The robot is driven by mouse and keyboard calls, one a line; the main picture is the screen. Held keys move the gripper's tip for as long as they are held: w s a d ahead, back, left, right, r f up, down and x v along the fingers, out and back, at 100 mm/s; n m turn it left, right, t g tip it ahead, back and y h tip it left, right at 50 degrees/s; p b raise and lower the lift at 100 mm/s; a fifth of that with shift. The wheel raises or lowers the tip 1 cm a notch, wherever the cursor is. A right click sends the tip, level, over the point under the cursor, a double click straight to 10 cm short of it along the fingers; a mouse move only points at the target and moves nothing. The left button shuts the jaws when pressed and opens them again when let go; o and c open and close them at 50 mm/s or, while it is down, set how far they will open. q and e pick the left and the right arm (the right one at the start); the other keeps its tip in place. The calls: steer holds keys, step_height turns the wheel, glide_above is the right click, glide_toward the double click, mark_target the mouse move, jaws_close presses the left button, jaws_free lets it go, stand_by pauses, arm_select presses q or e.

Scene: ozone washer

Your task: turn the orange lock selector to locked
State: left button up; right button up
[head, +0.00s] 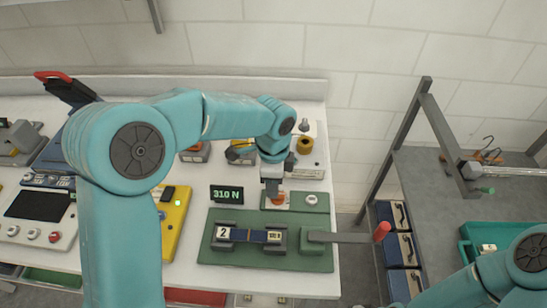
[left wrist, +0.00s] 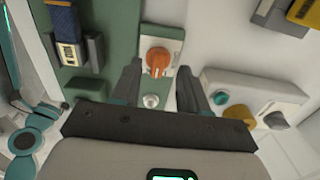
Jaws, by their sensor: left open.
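The orange lock selector (head: 278,199) is a round knob on a green panel at the right end of the white bench, partly hidden by my gripper in the head view. In the left wrist view the selector (left wrist: 157,60) sits on a pale plate and has a raised bar across it. My left gripper (head: 272,190) points down over it. The left wrist view shows the gripper (left wrist: 159,68) open, with a finger on each side of the knob and gaps between. Whether the fingertips are level with the knob is unclear. My right gripper is out of view.
A pale round button (head: 311,198) sits right of the selector. A display reading 310 N (head: 227,194) stands left. In front, a green base plate (head: 225,257) carries a clamped strip and a red-ended lever (head: 381,231). A yellow box (head: 172,222) lies further left.

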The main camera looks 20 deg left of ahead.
arm_select(q)
step_height(320, 180, up, 13)
steer(key=shift+f, duration=0.1)
stand_by(0.3)
